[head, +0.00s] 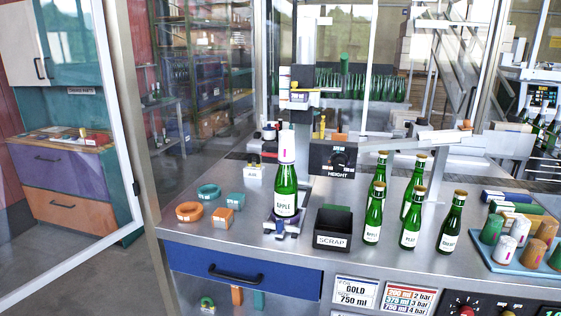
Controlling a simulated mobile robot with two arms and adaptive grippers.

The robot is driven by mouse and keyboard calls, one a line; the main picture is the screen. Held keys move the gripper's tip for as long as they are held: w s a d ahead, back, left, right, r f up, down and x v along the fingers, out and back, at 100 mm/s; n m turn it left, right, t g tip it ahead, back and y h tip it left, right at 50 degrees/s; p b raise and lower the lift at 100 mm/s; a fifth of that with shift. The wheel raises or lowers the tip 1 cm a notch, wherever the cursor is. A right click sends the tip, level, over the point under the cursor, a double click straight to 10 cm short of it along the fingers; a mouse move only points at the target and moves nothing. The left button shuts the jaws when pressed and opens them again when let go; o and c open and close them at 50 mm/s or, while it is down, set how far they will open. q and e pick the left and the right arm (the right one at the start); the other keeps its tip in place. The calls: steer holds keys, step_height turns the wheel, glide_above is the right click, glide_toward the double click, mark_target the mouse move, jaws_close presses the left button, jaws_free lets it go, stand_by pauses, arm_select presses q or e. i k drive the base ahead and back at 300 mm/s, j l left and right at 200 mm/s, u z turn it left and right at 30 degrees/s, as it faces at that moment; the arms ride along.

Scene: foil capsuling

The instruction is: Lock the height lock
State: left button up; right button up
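Neither of my grippers is in view.
A black SCRAP bin (333,229) stands right of the machine. Several green bottles (409,219) stand further right, beside a blue tray (506,266) of coloured capsules. Orange and teal rings and blocks (208,191) lie left. A glass door (75,150) stands open at left.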

mark_target(264, 153)
steer(key=i+l+z, duration=0.1)
steer(key=i+l, duration=0.2)
steer(key=i+l+z, duration=0.1)
steer(key=i+l, duration=0.2)
steer(key=i, duration=0.15)
